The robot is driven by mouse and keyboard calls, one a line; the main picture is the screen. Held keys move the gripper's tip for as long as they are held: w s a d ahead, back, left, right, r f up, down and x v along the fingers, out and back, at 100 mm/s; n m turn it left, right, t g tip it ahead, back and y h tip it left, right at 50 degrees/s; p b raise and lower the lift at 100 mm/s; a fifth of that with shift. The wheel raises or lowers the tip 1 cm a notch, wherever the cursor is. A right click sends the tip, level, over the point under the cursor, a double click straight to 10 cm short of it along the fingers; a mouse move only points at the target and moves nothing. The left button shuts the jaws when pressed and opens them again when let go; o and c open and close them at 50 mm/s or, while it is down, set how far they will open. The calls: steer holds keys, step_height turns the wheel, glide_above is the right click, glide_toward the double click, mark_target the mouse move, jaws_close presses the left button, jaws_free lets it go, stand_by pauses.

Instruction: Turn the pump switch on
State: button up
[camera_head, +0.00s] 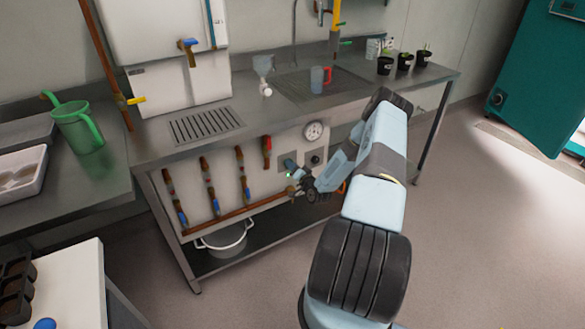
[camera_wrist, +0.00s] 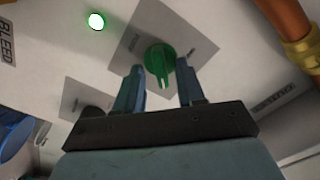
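The pump switch is a green rotary knob (camera_wrist: 160,62) on a grey square plate, seen in the wrist view on the white panel (camera_head: 225,180). A white line on the knob points toward my gripper. A lit green lamp (camera_wrist: 96,21) sits to the upper left of the knob. My gripper (camera_wrist: 160,88) is open, with one blue finger on each side of the knob; I cannot tell whether either finger touches it. In the head view my gripper (camera_head: 302,181) is at the panel's right part and hides the knob.
A gauge (camera_head: 313,131) and a dark knob (camera_head: 315,160) are near my gripper. Several pipes with valve handles (camera_head: 267,150) run to its left. In the wrist view a copper pipe (camera_wrist: 288,20) passes close at upper right. The floor (camera_head: 480,220) at right is clear.

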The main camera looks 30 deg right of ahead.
steer(key=s, duration=1.3)
steer(key=shift+s+d, duration=0.25)
steer(key=shift+s, duration=0.15)
steer(key=shift+f, duration=0.1)
